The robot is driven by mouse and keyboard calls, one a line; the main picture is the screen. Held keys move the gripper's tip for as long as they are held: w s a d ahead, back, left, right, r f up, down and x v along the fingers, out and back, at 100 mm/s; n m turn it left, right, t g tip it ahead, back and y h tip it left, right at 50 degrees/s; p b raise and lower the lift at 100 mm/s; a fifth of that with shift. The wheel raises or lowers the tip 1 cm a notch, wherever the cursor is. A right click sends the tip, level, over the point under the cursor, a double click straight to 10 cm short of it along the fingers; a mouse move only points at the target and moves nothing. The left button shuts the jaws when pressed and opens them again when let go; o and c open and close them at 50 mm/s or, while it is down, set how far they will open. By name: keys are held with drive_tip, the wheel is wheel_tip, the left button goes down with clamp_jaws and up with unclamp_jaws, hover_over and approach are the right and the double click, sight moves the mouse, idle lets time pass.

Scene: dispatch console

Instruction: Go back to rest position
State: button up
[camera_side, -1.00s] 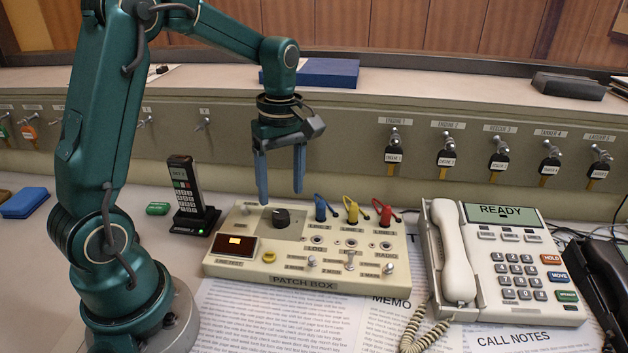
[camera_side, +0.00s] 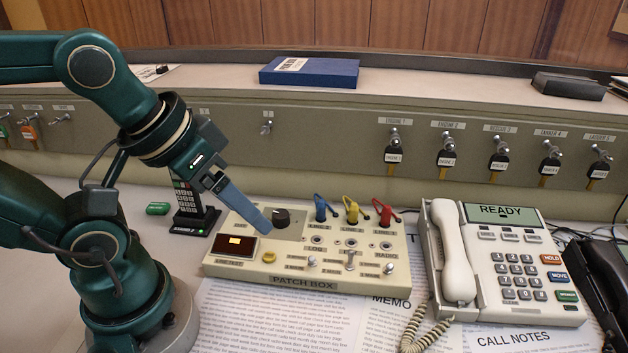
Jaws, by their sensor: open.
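My gripper (camera_side: 262,226) is in the left half of the side view, tilted down to the right. Its blue fingers line up with each other in this view, and I see nothing held between them. The fingertips appear over the left part of the cream patch box (camera_side: 340,286), just left of its black knob (camera_side: 281,217). I cannot tell how far above the box they are. My arm is folded back toward the left edge of the picture.
A cordless handset (camera_side: 188,205) stands behind my gripper, partly hidden. The white desk phone (camera_side: 520,262) is right of the patch box. Keys (camera_side: 445,160) hang on the back panel. A blue binder (camera_side: 310,72) lies on the ledge. Printed sheets (camera_side: 240,315) cover the desk front.

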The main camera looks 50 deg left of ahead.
drive_tip(key=shift+f+m, duration=0.15)
drive_tip(key=shift+m, duration=0.65)
idle(0.4)
